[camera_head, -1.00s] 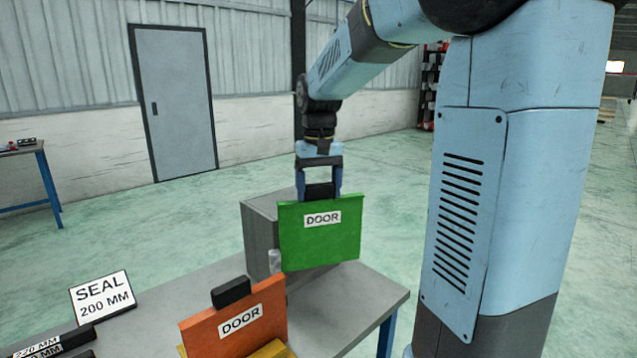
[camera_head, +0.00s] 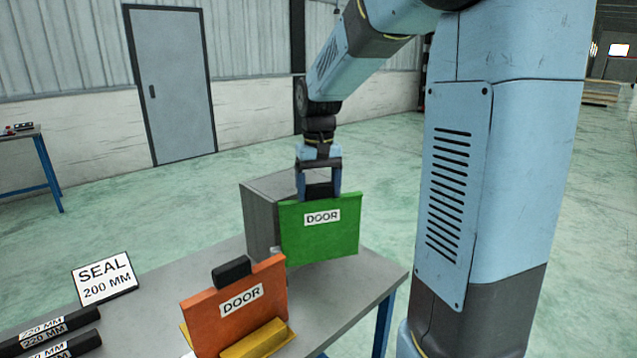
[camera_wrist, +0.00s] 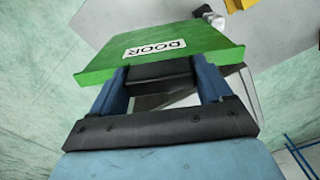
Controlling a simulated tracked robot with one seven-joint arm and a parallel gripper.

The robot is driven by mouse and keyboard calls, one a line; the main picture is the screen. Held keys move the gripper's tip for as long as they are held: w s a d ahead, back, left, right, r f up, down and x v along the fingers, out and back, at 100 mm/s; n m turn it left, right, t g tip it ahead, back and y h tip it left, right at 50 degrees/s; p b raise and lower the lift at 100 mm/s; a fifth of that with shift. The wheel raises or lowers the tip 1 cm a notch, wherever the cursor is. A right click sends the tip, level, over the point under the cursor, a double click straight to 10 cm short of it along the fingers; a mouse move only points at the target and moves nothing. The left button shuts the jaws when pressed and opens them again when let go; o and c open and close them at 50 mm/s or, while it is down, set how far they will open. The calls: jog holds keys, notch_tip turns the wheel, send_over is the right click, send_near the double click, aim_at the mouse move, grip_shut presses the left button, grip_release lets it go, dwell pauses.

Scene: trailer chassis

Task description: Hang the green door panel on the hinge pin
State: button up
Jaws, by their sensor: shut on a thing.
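The green door panel (camera_head: 320,240), labelled DOOR, hangs upright below my gripper (camera_head: 320,192), in front of the grey box (camera_head: 258,215). In the wrist view, the panel (camera_wrist: 160,50) lies across the fingertips (camera_wrist: 160,75). A small pale grey piece (camera_head: 276,251) shows at the panel's lower left edge, mostly hidden; I cannot tell whether it is the hinge pin or whether the panel touches it. A small pale cylinder (camera_wrist: 204,12) also shows just beyond the panel in the wrist view.
An orange door panel (camera_head: 215,312) with a black block on top stands in a yellow holder (camera_head: 262,340) at the front. A SEAL 200 MM sign (camera_head: 104,279) and dark labelled bars (camera_head: 45,335) lie to the left. The grey table's (camera_head: 365,280) right corner is clear.

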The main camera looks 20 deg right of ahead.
jog(key=shift+f, duration=1.2)
jog(key=o, duration=1.8)
jog(key=shift+c, duration=0.2)
